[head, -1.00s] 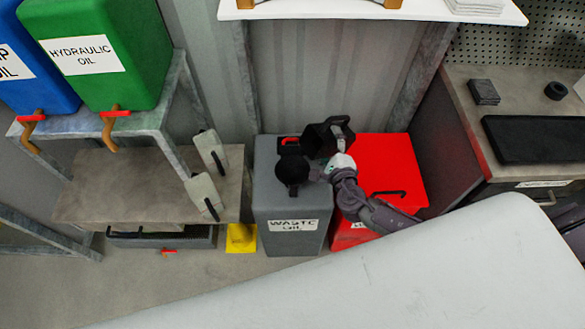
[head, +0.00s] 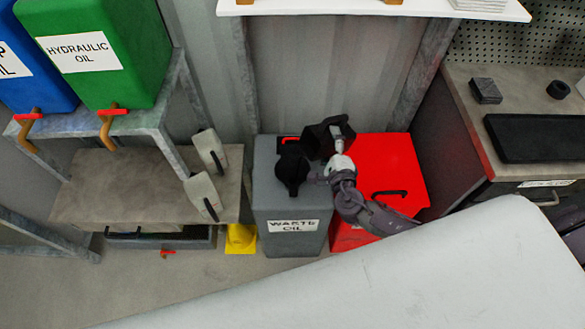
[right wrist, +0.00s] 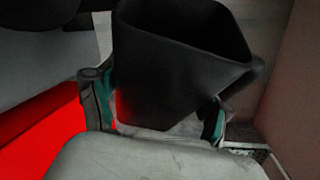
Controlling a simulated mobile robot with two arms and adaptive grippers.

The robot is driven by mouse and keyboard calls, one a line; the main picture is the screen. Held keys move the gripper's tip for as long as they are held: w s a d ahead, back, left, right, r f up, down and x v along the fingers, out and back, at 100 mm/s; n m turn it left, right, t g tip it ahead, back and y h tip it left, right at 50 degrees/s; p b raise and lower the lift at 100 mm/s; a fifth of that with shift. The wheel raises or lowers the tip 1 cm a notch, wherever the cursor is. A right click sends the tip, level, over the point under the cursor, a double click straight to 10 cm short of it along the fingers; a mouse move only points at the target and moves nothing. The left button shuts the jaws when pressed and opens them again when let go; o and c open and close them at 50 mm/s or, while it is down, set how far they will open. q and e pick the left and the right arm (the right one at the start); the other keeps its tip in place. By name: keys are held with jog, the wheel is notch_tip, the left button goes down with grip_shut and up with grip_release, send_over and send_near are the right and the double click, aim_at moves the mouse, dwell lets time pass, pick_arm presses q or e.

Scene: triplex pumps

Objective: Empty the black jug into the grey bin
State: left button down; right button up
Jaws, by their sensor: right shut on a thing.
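The black jug (head: 316,141) is in the middle of the head view, above the back part of the bins, near the line between grey and red. My right gripper (head: 338,148) is shut on it. In the right wrist view the jug (right wrist: 180,75) sits between the two fingers of my right gripper (right wrist: 156,108); its wide mouth shows, and the inside is too dark to tell any contents. The grey bin (head: 288,226), labelled "WASTE OIL", stands left of the gripper. A dark rounded piece (head: 291,172) shows over its top, left of the jug. My left gripper is not in view.
A red bin (head: 400,165) with a black handle stands right beside the grey one. A yellow object (head: 241,238) is on the floor to the left. A low bench (head: 110,190) with two pale canisters stands farther left. A workbench (head: 460,110) is at the right.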

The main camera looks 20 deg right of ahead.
aim_at(324, 152)
dwell(0.7)
jog(key=shift+s+a+r+n+t+p, duration=0.2)
jog(key=shift+a+r+n, duration=0.1)
jog(key=shift+a+n, duration=0.25)
jog(key=shift+s+a+r+n+t+p, duration=0.1)
jog(key=shift+a+r+n+t+p, duration=0.15)
jog(key=shift+a+n, duration=0.25)
dwell(2.1)
jog(key=shift+a+r+n, duration=0.2)
jog(key=shift+r+n, duration=0.1)
jog(key=shift+n, duration=0.05)
dwell(1.1)
